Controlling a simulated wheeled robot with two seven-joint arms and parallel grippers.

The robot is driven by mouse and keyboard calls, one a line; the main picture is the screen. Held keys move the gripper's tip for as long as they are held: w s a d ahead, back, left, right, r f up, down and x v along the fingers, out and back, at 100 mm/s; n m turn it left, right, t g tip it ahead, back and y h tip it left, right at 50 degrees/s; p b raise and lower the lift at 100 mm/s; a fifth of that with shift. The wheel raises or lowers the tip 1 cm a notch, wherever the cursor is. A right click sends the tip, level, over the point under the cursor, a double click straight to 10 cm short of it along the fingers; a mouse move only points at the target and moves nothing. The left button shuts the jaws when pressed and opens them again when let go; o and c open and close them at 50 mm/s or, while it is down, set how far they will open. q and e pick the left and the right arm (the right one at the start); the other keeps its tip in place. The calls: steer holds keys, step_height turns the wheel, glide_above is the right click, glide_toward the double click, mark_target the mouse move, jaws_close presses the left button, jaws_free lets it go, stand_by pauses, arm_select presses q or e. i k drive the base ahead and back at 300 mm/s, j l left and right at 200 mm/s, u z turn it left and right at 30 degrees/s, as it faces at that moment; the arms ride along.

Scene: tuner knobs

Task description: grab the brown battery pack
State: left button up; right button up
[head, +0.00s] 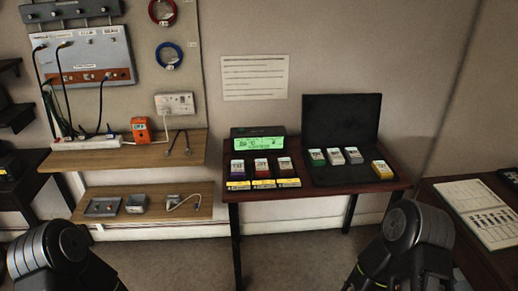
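Several small battery packs with pale labels sit on the dark red table. The brown battery pack appears to be the dark brownish one (285,167), at the right end of a row of three on the left half of the table. Beside it stand a dark red pack (262,168) and a purple pack (238,169); the small size makes the brown and red shades hard to tell apart. Yellow-edged labels lie in front of the row. My arms show at the bottom left and bottom right, well short of the table. Neither gripper's fingers can be seen.
A green-lit display box (258,142) stands behind the row. An open black case (341,121) holds green, grey, whitish and yellow packs to the right. Wooden shelves (150,151) with devices are at left. A desk with a chart (480,212) is at right. Floor before the table is clear.

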mark_target(285, 165)
steer(key=i+j+z, duration=0.1)
steer(key=z, duration=1.4)
steer(key=j+z, duration=0.8)
steer(key=j, duration=0.2)
steer(key=k+j+z, duration=0.1)
steer(key=j+z, duration=0.35)
steer(key=k+j, duration=0.1)
steer(key=j, duration=0.3)
steer(key=k+j, duration=0.15)
steer(key=j, duration=0.2)
steer(key=k+j+z, duration=0.1)
steer(key=j, duration=0.3)
